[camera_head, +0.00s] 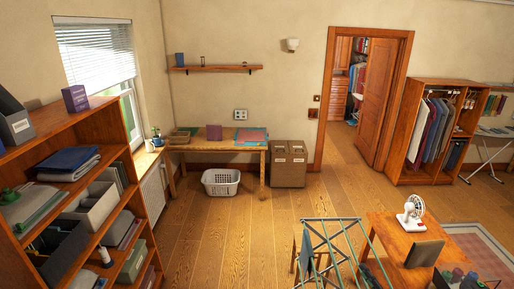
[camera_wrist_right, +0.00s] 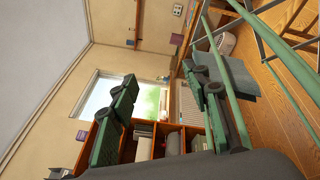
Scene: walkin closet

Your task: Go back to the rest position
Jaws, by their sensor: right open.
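My right gripper (camera_wrist_right: 159,76) shows in the right wrist view. Its two green fingers with dark joints are spread wide apart, and nothing is between them. Past the fingers are the window and the wooden shelf unit. The green bars of a drying rack (camera_wrist_right: 280,65) and a grey-green cloth (camera_wrist_right: 238,80) hanging on it are close to the right finger in that view; I cannot tell the gap. In the head view, the dark and green shapes at the bottom right corner are too cut off to read surely. My left gripper is in neither view.
The drying rack (camera_head: 333,240) stands at the bottom centre, beside a wooden table (camera_head: 393,232) with a white fan (camera_head: 412,213). A tall wooden shelf (camera_head: 100,118) fills the left. A white laundry basket (camera_head: 220,182) stands by the far table. Open wooden floor (camera_head: 225,235) lies between.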

